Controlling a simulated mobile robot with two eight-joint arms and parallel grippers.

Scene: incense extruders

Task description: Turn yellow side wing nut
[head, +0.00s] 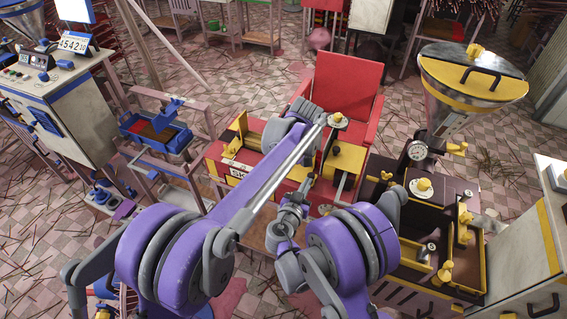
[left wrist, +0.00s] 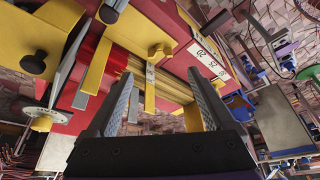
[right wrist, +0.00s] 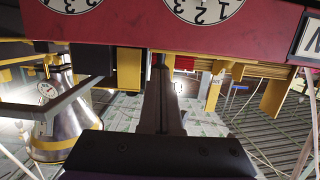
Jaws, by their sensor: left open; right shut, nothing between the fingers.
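Yellow wing nuts show in the head view: one (head: 457,148) beside the gauge under the right hopper, one (head: 424,184) on a pale disc, and one (head: 338,117) on the disc of the red extruder (head: 220,170). I cannot tell which is the side wing nut. In the left wrist view, a yellow knob (left wrist: 42,122) sits on a silver disc. My left gripper (left wrist: 160,74) is open and empty above the red extruder's yellow bars; my arm hides it in the head view. My right gripper (head: 273,236) is shut and empty, low at the red extruder's front; its fingers (right wrist: 161,72) point under the dialled red panel.
A red chair (head: 347,85) stands behind the red extruder. A brown extruder with yellow parts (head: 446,200) and a yellow-lidded hopper (head: 470,75) stand at the right. A pale cabinet (head: 75,110) stands at the left. Loose incense sticks litter the tiled floor (head: 240,75).

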